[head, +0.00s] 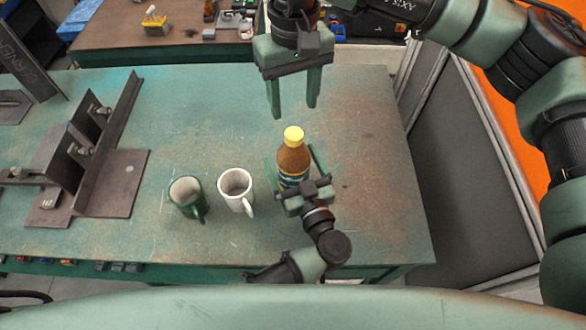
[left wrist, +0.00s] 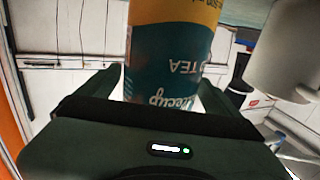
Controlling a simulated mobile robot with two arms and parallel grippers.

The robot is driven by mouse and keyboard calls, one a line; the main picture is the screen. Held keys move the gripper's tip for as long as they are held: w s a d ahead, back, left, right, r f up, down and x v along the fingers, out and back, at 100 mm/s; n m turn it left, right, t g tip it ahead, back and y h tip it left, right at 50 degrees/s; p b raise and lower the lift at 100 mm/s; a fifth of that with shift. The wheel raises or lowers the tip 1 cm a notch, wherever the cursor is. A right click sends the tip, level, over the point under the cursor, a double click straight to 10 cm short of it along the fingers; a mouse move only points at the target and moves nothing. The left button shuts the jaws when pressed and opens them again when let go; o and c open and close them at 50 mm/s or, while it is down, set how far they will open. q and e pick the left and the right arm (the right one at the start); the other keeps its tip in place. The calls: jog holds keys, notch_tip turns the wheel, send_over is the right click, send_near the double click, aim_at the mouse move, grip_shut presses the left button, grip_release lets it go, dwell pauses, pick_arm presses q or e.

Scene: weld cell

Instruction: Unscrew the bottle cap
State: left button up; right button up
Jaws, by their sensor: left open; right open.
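A brown bottle (head: 293,160) with a yellow cap (head: 293,134) and a teal label stands upright on the green table. My left gripper (head: 291,155) is open, with one finger on each side of the bottle's body. In the left wrist view the bottle's label (left wrist: 168,62) shows between the fingers; the cap is out of that view. My right gripper (head: 294,112) is open and empty, pointing down. In the head view its fingertips appear just above the cap and apart from it.
A white mug (head: 234,185) and a dark green mug (head: 186,192) stand left of the bottle. A steel angle fixture (head: 113,177) lies farther left on the table (head: 365,130). The table right of the bottle is clear. A brown-topped bench (head: 120,32) stands behind.

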jog(key=shift+w+f, duration=0.1)
pick_arm(q)
jog(key=shift+x, duration=0.85)
pick_arm(e)
jog(key=shift+s, duration=0.25)
